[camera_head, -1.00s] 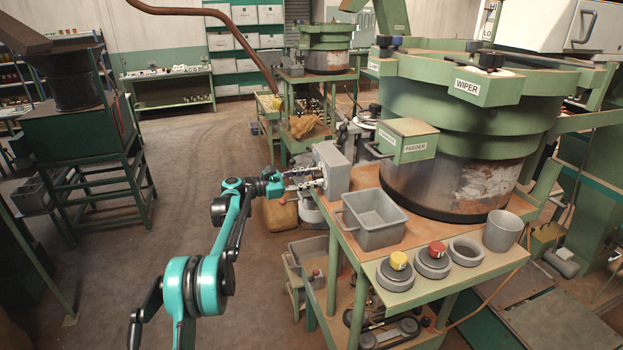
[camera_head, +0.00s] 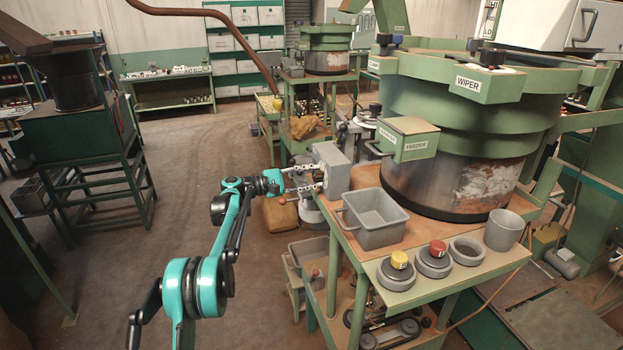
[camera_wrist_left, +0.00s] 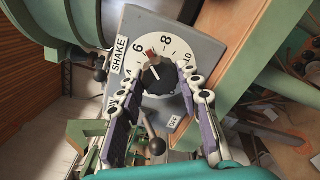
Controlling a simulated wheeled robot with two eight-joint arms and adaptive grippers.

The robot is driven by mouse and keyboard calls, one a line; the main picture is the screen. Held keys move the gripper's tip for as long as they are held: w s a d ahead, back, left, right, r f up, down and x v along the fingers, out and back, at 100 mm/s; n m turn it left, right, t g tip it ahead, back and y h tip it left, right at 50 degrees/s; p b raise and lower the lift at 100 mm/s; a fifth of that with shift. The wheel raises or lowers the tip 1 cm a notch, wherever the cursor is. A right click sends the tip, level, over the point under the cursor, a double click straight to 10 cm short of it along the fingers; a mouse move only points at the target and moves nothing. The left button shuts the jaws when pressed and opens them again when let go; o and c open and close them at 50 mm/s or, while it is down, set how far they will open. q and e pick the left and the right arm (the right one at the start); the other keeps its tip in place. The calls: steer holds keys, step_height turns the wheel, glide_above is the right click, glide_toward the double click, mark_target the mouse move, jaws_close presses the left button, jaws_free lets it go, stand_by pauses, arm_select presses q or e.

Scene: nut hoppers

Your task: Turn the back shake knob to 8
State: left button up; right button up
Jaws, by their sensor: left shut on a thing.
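The shake knob (camera_wrist_left: 157,82) is black, on a white dial plate (camera_wrist_left: 182,47) marked 6, 8 and 10, beside a label reading SHAKE. A red mark (camera_wrist_left: 150,54) at the knob's edge lies between 6 and 8, closer to 6. My left gripper (camera_wrist_left: 168,72) has one finger on each side of the knob and is shut on it. In the head view, my left gripper (camera_head: 320,174) reaches the left face of the grey control box (camera_head: 336,172); the knob itself cannot be made out there. My right gripper is out of view.
A grey bin (camera_head: 372,238) stands on the bench just in front of the box. A dark ball-ended lever (camera_wrist_left: 155,146) hangs below the knob in the wrist view. Open floor lies to the left.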

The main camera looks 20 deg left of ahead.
arm_select(q)
steer(key=m, duration=0.3)
steer(key=shift+m, duration=2.2)
steer(key=o, duration=1.2)
steer(key=shift+c, duration=0.2)
steer(key=v, duration=1.2)
